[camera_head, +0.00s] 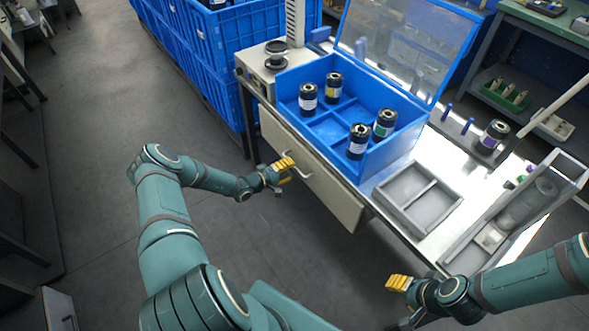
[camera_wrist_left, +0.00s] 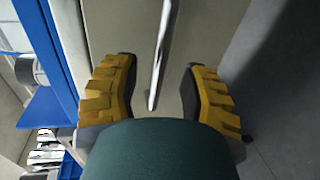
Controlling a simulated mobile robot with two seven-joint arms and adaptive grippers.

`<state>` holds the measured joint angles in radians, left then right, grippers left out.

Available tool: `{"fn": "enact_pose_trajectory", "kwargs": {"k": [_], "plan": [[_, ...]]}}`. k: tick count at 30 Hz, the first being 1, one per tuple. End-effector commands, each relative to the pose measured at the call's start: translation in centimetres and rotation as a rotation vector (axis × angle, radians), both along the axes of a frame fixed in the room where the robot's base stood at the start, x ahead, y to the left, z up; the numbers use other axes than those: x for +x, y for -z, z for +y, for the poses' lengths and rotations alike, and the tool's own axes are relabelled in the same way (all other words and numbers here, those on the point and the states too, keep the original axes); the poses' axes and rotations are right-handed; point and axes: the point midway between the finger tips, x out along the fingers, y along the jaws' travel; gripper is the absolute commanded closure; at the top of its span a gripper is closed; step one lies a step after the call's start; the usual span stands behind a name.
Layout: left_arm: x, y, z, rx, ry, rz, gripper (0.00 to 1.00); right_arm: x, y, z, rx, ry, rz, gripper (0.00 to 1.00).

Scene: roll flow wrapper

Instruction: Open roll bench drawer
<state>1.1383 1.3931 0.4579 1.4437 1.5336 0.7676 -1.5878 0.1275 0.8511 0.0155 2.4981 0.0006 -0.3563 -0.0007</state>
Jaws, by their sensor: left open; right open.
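The roll bench drawer (camera_head: 318,183) has a pale beige front under the bench top. Its front looks flush with the bench. A metal bar handle (camera_head: 299,168) is on it. My left gripper (camera_head: 283,170) is at the handle. In the left wrist view the handle (camera_wrist_left: 160,55) runs between the two yellow-padded fingers of the open left gripper (camera_wrist_left: 155,88), with a gap on both sides. My right gripper (camera_head: 398,288) is near the front right of the bench, away from the drawer; its fingers look small here and hold nothing visible.
A blue bin (camera_head: 330,133) with several dark rolls stands on the bench above the drawer. A grey divided tray (camera_head: 418,196) and a purple-banded roll (camera_head: 493,136) are to the right. Blue crates (camera_head: 222,50) stand behind. The floor (camera_head: 90,150) left of the bench is clear.

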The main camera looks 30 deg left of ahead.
Motion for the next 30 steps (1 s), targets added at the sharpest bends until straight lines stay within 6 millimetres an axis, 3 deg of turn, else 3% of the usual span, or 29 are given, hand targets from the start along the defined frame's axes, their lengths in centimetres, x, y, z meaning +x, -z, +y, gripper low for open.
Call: {"fn": "enact_pose_trajectory", "kwargs": {"k": [7,18,21,22,30], "plan": [[2.3,0.6,-1.0,0.001,0.001,0.000,0.57,0.2,0.8,0.0,-0.001,0.000,-0.004,0.53],[2.6,0.5,-1.1,0.000,0.000,0.000,0.57,0.2,0.8,0.0,-0.001,0.001,-0.005,0.53],[2.6,0.5,-1.1,0.000,0.000,0.000,0.92,0.2,0.8,0.0,-0.001,0.001,-0.005,0.53],[2.6,0.5,-1.1,0.000,0.000,0.000,1.00,0.2,0.8,0.0,-0.001,0.001,-0.005,0.53],[2.5,0.5,-1.0,0.000,0.000,0.001,1.00,0.2,0.7,0.0,-0.001,0.000,-0.004,0.53]]}}
